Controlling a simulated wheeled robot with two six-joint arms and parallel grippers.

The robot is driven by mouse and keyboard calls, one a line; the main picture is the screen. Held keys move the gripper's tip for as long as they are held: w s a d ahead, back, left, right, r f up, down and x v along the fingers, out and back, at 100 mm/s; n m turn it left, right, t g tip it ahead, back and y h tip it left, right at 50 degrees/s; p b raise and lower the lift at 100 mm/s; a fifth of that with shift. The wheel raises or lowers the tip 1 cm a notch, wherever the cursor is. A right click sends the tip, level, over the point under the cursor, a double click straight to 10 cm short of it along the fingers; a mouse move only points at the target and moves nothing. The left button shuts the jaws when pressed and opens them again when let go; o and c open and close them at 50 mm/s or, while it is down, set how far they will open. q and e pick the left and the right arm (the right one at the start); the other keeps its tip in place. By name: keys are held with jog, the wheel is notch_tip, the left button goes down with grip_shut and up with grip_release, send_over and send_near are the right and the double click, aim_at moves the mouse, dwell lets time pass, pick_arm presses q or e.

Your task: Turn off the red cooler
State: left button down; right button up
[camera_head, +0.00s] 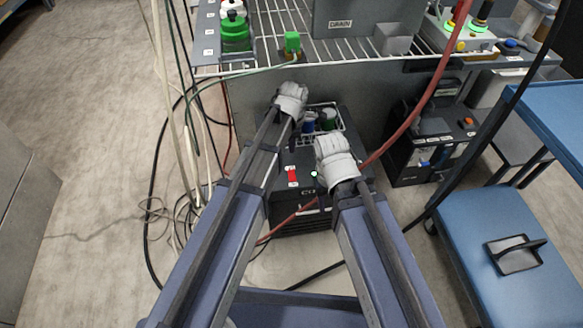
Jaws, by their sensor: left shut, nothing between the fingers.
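A black cooler unit (300,213) stands on the floor below the wire shelf, between my arms. On its top is a red switch (292,175) with a small green light (314,174) beside it. A red hose runs by the unit. My left gripper (297,138) is dark, shut and empty, above the unit's top behind the red switch and apart from the switch. The white end of my right arm is over the unit's right side; its fingers are hidden. I cannot tell the switch's exact position.
A second black unit (432,145) with an orange button stands to the right. The wire shelf (345,52) overhangs the back, with a grey drain box (365,18). Loose cables (160,210) lie at the left. A blue cart (500,240) stands at the right.

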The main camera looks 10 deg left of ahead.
aim_at(291, 172)
pick_arm(q)
jog(key=shift+w+d, duration=0.1)
dwell(0.4)
jog(key=f+b, duration=0.4)
jog(key=w+f+b, duration=0.1)
jog(key=f+b, duration=0.9)
jog(key=shift+w+a, duration=0.25)
jog(key=shift+w, duration=0.1)
jog(key=shift+f, duration=0.1)
jog(key=shift+s, duration=0.1)
jog(key=shift+s+d, duration=0.2)
jog(key=shift+s, duration=0.45)
jog(key=shift+r, duration=0.25)
